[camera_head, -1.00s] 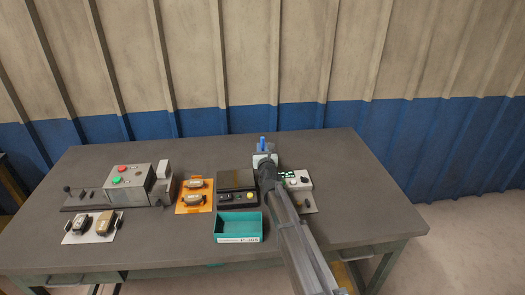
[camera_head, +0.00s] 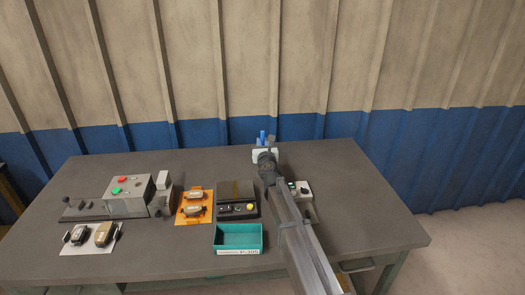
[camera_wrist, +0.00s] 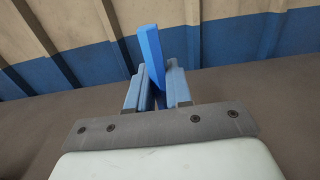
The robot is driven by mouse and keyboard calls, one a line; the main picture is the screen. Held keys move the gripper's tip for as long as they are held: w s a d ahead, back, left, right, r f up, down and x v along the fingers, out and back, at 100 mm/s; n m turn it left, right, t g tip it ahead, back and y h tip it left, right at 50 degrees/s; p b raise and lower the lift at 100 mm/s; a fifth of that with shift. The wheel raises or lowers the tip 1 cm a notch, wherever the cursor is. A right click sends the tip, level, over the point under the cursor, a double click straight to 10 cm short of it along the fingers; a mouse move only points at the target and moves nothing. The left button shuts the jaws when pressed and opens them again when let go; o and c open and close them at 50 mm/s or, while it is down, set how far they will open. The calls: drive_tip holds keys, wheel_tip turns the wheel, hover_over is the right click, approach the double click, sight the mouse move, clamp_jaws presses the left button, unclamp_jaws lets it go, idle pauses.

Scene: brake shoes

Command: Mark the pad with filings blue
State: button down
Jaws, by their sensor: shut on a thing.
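My gripper (camera_head: 266,142) is shut on an upright blue stick (camera_wrist: 153,55), held between its blue-grey fingers. The stick also shows in the camera_head view (camera_head: 262,136), above the back part of the table. Two brake pads, an upper one (camera_head: 194,195) and a lower one (camera_head: 194,211), lie on an orange tray to the left of my gripper. Two more shoe-like parts, a dark one (camera_head: 79,235) and a brown one (camera_head: 103,234), lie on a white sheet at the front left. Filings are too small to make out on any of them.
A black device with a yellow button (camera_head: 238,191) stands right of the orange tray (camera_head: 207,218). An open teal box (camera_head: 238,250) is in front of it. A machine with red and green buttons (camera_head: 127,193) stands at left. My arm partly hides a small panel (camera_head: 304,188).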

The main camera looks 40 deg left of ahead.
sight(262, 132)
drive_tip(key=shift+r, duration=4.5)
drive_tip(key=shift+s+a, duration=0.15)
drive_tip(key=s+a+n+g+y, duration=0.15)
drive_tip(key=s+a, duration=0.25)
drive_tip(key=s, duration=0.5)
drive_tip(key=s+a+f+n+g, duration=0.15)
drive_tip(key=s+a, duration=0.25)
drive_tip(key=s, duration=0.5)
drive_tip(key=s+a+r+g, duration=0.15)
drive_tip(key=s+a, duration=0.25)
drive_tip(key=s, duration=0.5)
drive_tip(key=s+f, duration=0.3)
drive_tip(key=s, duration=0.3)
drive_tip(key=w+d+f+m+t+h, duration=0.2)
drive_tip(key=d+f+m+h, duration=0.1)
drive_tip(key=d, duration=0.4)
drive_tip(key=shift+w+f+h, duration=0.2)
drive_tip(key=shift+f+h, duration=0.25)
drive_tip(key=shift+f, duration=0.2)
